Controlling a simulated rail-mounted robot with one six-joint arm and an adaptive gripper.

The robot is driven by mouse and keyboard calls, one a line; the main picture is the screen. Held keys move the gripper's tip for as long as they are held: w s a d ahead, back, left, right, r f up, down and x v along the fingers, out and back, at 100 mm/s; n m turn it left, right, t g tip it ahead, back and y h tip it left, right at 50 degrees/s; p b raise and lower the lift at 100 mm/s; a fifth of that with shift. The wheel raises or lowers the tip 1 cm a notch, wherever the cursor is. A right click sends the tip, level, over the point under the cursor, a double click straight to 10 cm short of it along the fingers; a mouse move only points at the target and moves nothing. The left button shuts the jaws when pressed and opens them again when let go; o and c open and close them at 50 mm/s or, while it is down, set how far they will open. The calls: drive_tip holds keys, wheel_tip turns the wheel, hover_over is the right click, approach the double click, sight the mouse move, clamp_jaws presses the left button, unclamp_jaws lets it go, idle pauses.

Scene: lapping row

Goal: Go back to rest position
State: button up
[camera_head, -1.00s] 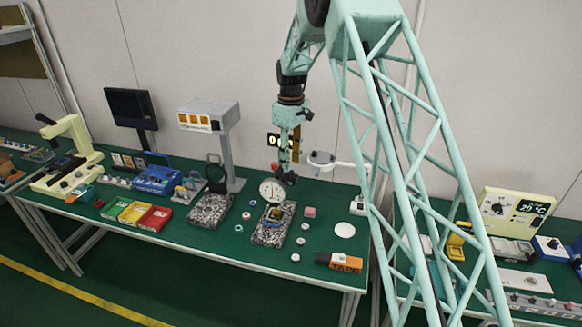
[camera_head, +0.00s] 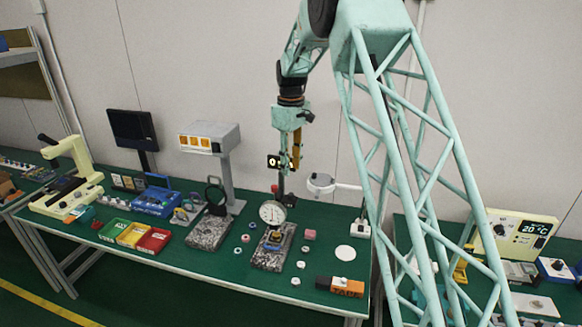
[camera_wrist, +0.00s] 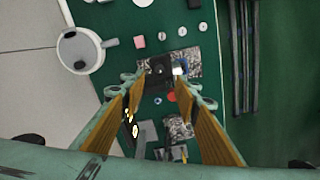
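My gripper (camera_head: 292,165) hangs pointing down above the green bench, over the dial gauge stand (camera_head: 272,213). In the wrist view its two orange-brown fingers (camera_wrist: 166,92) stand well apart, so it is open, with nothing held between them. The gauge stand's speckled granite base (camera_wrist: 183,62) lies below and beyond the fingertips in the wrist view. The white round dial faces the head camera. The gripper looks clear of the stand.
A white magnifier lamp (camera_head: 321,184) stands right of the gripper; its head (camera_wrist: 80,50) is at the wrist view's upper left. A grey box on a post (camera_head: 210,137) stands left. Small rings, a pink block (camera_head: 309,234) and an orange-black block (camera_head: 340,286) lie nearby.

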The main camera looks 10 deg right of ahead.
drive_tip(key=s+r+m+t+b, duration=0.1)
drive_tip(key=s+r+b, duration=0.1)
drive_tip(key=s+r, duration=0.65)
drive_tip(key=s+r+m+b, duration=0.2)
drive_tip(key=s+r, duration=0.3)
drive_tip(key=s, duration=0.7)
drive_tip(key=s+r+m+t+b, duration=0.1)
drive_tip(key=s+r, duration=0.5)
drive_tip(key=s, duration=0.4)
drive_tip(key=s+f+m+t+b, duration=0.1)
drive_tip(key=s+f+m+b, duration=0.1)
drive_tip(key=s, duration=1.5)
drive_tip(key=s+f+m+t+b, duration=0.1)
drive_tip(key=s+f, duration=0.4)
drive_tip(key=s, duration=1.3)
drive_tip(key=shift+s+f+m+b, duration=0.25)
drive_tip(key=shift+m+b, duration=0.35)
drive_tip(key=shift+b, duration=0.6)
drive_tip(key=shift+r, duration=0.2)
drive_tip(key=shift+c, duration=0.2)
